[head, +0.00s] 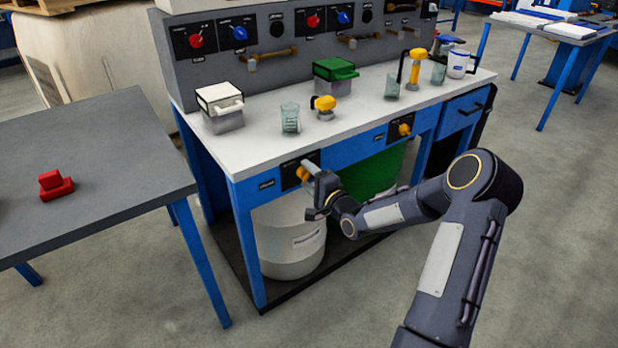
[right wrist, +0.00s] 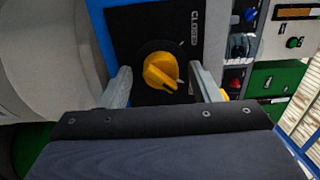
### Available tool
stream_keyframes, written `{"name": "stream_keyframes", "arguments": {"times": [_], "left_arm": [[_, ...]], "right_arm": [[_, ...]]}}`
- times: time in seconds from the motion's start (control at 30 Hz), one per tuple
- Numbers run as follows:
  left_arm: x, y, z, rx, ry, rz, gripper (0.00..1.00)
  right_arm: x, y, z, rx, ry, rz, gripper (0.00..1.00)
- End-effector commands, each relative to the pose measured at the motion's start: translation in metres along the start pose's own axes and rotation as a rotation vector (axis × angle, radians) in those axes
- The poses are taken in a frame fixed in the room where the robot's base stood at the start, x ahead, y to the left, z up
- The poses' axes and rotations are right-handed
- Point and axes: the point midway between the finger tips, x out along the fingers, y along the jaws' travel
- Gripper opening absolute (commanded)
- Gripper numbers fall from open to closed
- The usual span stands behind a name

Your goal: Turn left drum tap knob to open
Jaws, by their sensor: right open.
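The left drum tap knob (head: 302,174) is yellow, on a dark plate on the blue front rail of the bench, above the white drum. In the right wrist view the knob (right wrist: 161,71) sits on its dark plate (right wrist: 150,25), with the word CLOSED on the plate. My right gripper (head: 314,179) is in front of this knob. In the right wrist view its open fingers (right wrist: 162,84) stand on either side of the knob, with gaps visible. The right drum tap knob (head: 401,129) is also yellow, farther along the rail. My left gripper is not in view.
A white drum (head: 288,242) and a green drum (head: 375,176) stand under the bench. The white worktop (head: 265,140) carries glass beakers, a white box and a green box. A grey table (head: 95,150) with a red object (head: 55,185) stands at left.

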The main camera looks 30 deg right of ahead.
Motion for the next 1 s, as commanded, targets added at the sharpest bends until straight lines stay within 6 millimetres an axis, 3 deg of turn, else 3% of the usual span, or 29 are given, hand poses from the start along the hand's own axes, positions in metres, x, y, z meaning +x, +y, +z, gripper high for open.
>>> {"name": "stream_keyframes", "arguments": {"times": [0.17,0.53,1.0], "left_arm": [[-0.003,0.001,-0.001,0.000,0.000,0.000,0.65],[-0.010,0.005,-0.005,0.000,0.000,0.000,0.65],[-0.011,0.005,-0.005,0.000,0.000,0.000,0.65]], "right_arm": [[-0.012,-0.001,-0.001,-0.001,0.002,0.000,0.57],[-0.070,-0.001,-0.001,0.000,0.002,0.002,0.57],[-0.078,0.000,0.000,0.000,0.000,0.000,0.57]]}}
